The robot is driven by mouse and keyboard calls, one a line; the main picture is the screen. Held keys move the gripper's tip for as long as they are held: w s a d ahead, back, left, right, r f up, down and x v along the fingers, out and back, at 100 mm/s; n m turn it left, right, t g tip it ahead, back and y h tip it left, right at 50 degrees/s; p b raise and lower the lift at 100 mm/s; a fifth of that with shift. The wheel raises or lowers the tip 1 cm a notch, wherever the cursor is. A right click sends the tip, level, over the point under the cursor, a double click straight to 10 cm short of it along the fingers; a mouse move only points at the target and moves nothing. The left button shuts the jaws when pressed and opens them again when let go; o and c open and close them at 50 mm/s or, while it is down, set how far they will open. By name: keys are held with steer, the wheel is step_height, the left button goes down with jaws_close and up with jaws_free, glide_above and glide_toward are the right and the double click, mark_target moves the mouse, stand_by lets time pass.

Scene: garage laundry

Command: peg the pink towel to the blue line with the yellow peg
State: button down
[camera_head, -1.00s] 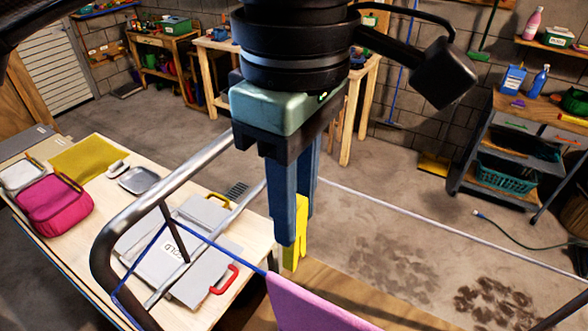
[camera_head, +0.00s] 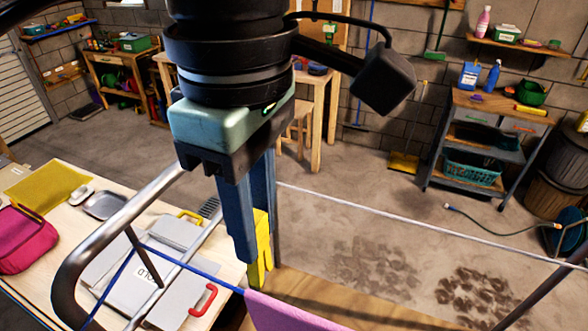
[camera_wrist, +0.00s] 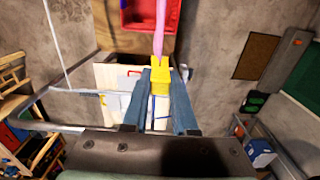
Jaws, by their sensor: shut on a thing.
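My gripper (camera_head: 256,245) is shut on the yellow peg (camera_head: 263,262), which hangs below the blue fingers with its prongs down. The pink towel (camera_head: 290,316) hangs from the blue line (camera_head: 190,267) at the bottom of the head view. The peg's prongs are close to the towel's upper left corner; I cannot tell whether they touch it. In the wrist view the peg (camera_wrist: 160,82) sits between both fingertips, and its prongs point at the narrow pink towel edge (camera_wrist: 160,28). Most of the towel is outside the head view.
A grey metal rack frame (camera_head: 70,265) carries the line, with a white line (camera_head: 400,223) farther off. A wooden table (camera_head: 60,222) with a pink bag (camera_head: 28,240) and grey boards is at left.

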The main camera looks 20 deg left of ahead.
steer(key=shift+a+f+b, duration=0.15)
steer(key=shift+f+b, duration=0.6)
steer(key=shift+f, duration=0.3)
steer(key=shift+f+b, duration=3.6)
steer(key=shift+f, duration=0.3)
steer(key=c, duration=0.6)
jaws_free()
steer(key=shift+r, duration=0.15)
